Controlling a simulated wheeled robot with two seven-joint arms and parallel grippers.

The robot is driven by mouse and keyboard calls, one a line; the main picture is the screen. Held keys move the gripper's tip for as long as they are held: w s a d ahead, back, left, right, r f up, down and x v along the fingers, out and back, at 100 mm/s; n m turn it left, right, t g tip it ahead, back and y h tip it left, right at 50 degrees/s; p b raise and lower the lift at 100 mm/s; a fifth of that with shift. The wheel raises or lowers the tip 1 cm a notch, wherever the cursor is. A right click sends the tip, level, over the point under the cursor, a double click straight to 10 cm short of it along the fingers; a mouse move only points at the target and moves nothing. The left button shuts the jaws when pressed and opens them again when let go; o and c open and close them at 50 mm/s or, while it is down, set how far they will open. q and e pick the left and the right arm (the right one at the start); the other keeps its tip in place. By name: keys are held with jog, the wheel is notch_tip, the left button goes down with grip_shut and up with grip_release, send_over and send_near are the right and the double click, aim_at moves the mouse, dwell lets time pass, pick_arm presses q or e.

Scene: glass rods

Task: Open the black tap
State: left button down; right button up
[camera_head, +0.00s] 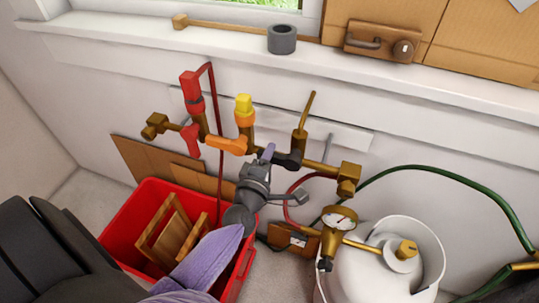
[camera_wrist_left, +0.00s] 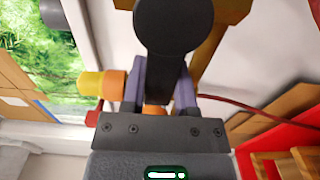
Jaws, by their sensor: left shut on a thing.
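The black tap (camera_head: 291,159) sits on the right part of a brass pipe assembly on the wall, below a brass stem (camera_head: 303,125). In the left wrist view, its dark, round-ended handle (camera_wrist_left: 173,27) reaches down between my purple fingers. My left gripper (camera_head: 269,155) comes up from below, in front of the pipe, and is shut on that handle. It also shows in the left wrist view (camera_wrist_left: 163,80). The gripper and fingers partly hide the handle in the head view. My right gripper is not in view.
An orange tap (camera_head: 228,145) and a red tap (camera_head: 191,138) stand close to the left on the same pipe. Below are a red crate (camera_head: 115,232), a pressure gauge (camera_head: 338,219) and a white gas cylinder (camera_head: 360,280). A green hose (camera_head: 440,171) runs right.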

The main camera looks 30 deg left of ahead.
pick_arm(q)
jog(key=shift+f, duration=0.15)
jog(key=n+b, duration=0.1)
jog(key=n, duration=0.1)
jog(key=f+n+b, duration=0.2)
jog(key=n, duration=0.1)
jog(key=shift+d+f+n, duration=0.1)
jog(key=shift+d+n, duration=0.2)
jog(key=shift+c, duration=1.9)
grip_release()
jog(key=v, duration=1)
jog(key=shift+w, duration=0.15)
